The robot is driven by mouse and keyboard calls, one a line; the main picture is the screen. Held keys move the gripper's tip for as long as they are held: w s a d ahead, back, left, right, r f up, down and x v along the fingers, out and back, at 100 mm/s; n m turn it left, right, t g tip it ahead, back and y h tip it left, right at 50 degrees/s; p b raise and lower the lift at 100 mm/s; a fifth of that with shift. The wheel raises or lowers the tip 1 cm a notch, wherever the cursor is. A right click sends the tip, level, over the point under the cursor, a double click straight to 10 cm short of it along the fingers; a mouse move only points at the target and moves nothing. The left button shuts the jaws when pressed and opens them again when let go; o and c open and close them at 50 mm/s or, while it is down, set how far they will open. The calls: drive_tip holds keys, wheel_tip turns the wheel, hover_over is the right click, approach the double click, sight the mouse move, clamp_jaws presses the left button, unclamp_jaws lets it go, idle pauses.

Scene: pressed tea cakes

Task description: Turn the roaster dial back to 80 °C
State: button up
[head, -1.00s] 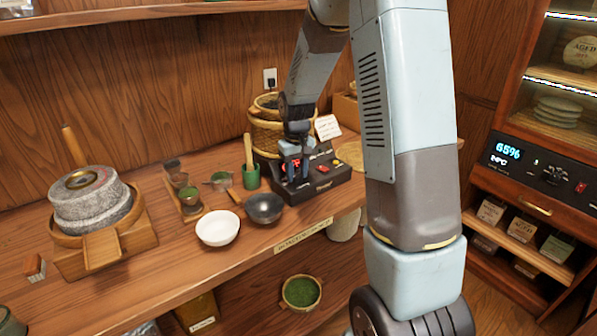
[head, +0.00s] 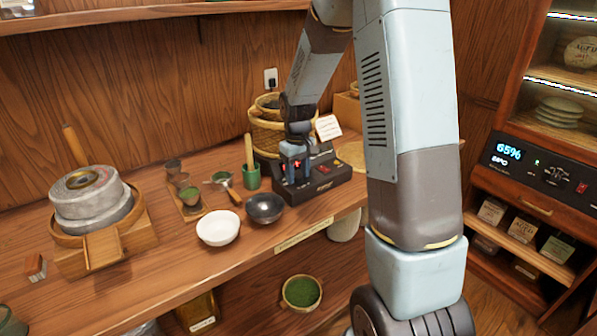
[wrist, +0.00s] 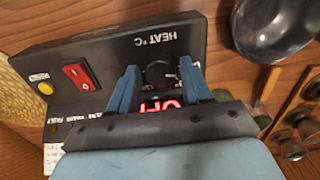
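The roaster's dark control box (head: 325,187) stands on the wooden counter, below and in front of the woven basket. In the wrist view, its panel (wrist: 85,55) appears upside down with the label "HEAT °C". The black dial (wrist: 158,74) lies between my gripper's two blue fingers. My gripper (wrist: 160,72) is open, with a visible gap between the dial and each fingertip. In the head view, my gripper (head: 293,165) is down at the panel and hides the dial. A red lit display (wrist: 160,104) shows behind the fingers, partly covered, so I cannot read its value surely.
A red switch (wrist: 80,75) and a yellow button (wrist: 45,88) sit beside the dial. The woven basket (head: 265,138) is close behind my gripper.

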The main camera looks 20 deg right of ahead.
sight(297, 175)
drive_tip(key=shift+o, duration=1.1)
drive_tip(key=shift+r, duration=0.1)
wheel_tip(297, 175, up, 14)
drive_tip(key=shift+f, duration=0.25)
drive_tip(key=s+r+m+t, duration=0.25)
drive_tip(key=s+r, duration=0.65)
drive_tip(key=s, duration=0.5)
drive_tip(key=s+r+m+t, duration=0.1)
drive_tip(key=s+t, duration=0.2)
drive_tip(key=s, duration=1.1)
drive_tip(key=shift+s+d+r, duration=0.15)
drive_tip(key=shift+s+d, duration=0.05)
